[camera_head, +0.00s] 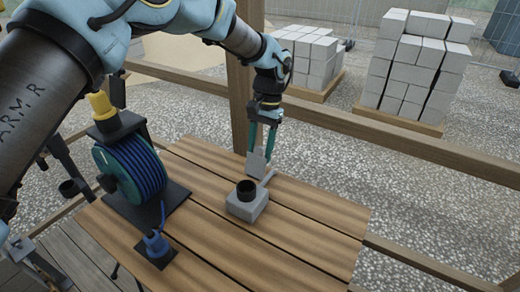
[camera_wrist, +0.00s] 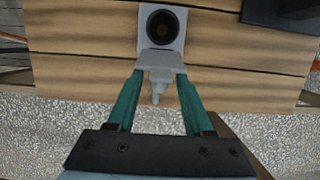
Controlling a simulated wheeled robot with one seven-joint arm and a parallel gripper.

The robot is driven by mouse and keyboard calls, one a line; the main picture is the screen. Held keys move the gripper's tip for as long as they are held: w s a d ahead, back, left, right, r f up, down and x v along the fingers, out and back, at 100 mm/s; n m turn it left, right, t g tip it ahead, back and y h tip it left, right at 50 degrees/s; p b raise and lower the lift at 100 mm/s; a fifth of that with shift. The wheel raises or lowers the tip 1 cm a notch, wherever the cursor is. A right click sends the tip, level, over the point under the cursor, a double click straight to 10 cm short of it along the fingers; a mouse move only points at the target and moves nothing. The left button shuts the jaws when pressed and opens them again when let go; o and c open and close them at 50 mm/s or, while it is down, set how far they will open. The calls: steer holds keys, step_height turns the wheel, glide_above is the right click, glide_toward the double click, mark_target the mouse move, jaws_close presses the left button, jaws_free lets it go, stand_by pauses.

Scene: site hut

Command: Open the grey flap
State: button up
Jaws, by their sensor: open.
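A small grey box (camera_head: 246,209) sits on the slatted wooden table, with a round black opening on its top. The grey flap (camera_head: 256,164) stands raised at the box's back edge, leaving the opening uncovered. In the wrist view the box (camera_wrist: 172,42) is at the top and the flap (camera_wrist: 160,60) is on its near side, with a narrow tab pointing towards me. My gripper (camera_head: 262,148) points down just behind the flap. Its teal fingers are apart, with the flap's tab between them in the wrist view (camera_wrist: 160,78); I cannot tell whether they touch it.
A blue cable reel (camera_head: 130,172) with a yellow top stands on a dark plate left of the box. A blue plug (camera_head: 156,244) is at the table's front left. Wooden rails and a post (camera_head: 240,105) stand behind. The table's right side is clear.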

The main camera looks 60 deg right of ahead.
steer(key=b+v, duration=0.3)
steer(key=v, duration=0.7)
steer(key=shift+r, duration=0.35)
